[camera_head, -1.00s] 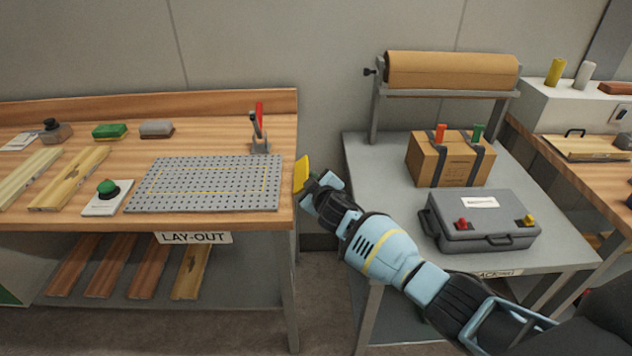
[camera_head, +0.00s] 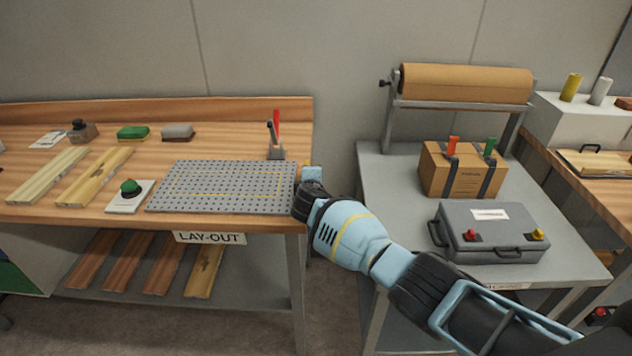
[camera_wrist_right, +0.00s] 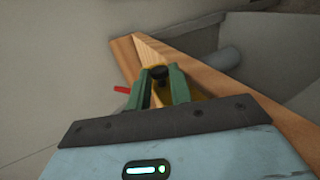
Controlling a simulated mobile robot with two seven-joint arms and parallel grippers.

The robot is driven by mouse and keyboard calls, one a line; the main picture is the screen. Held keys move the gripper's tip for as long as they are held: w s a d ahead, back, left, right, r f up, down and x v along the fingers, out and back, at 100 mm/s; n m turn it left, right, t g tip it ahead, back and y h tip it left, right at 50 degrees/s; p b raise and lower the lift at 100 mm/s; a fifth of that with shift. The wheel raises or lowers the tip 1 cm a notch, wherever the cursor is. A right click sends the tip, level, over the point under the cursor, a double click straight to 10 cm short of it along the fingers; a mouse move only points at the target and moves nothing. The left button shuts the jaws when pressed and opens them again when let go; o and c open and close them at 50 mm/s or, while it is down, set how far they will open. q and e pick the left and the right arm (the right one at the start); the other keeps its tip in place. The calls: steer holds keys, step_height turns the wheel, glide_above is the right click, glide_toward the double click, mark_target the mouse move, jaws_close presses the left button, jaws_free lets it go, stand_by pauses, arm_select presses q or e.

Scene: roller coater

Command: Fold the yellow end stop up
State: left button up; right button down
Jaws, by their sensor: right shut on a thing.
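The yellow end stop (camera_wrist_right: 160,97) is at the right end of the lay-out bench (camera_head: 262,224). In the right wrist view it shows between and beside the green fingers, with a dark round knob (camera_wrist_right: 159,74) at their tips. My right gripper (camera_wrist_right: 159,78) is shut on the end stop. In the head view my right gripper (camera_head: 312,174) is at the bench's right edge and hides the end stop, so its angle is hard to tell. My left gripper is in neither view.
A perforated plate (camera_head: 222,202) lies on the bench near the gripper. A red-handled clamp (camera_head: 276,140) stands behind it. To the right, a grey table (camera_head: 390,200) holds a carton (camera_head: 462,170) and a grey case (camera_head: 490,238). A gap separates bench and table.

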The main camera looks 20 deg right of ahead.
steer(key=shift+a+r+n+h, duration=0.15)
steer(key=shift+a+n+h, duration=0.05)
steer(key=shift+n+h, duration=0.1)
steer(key=shift+w, duration=0.1)
stand_by(0.3)
steer(key=c, duration=1.3)
jaws_free()
steer(key=shift+o, duration=0.2)
steer(key=v, duration=0.8)
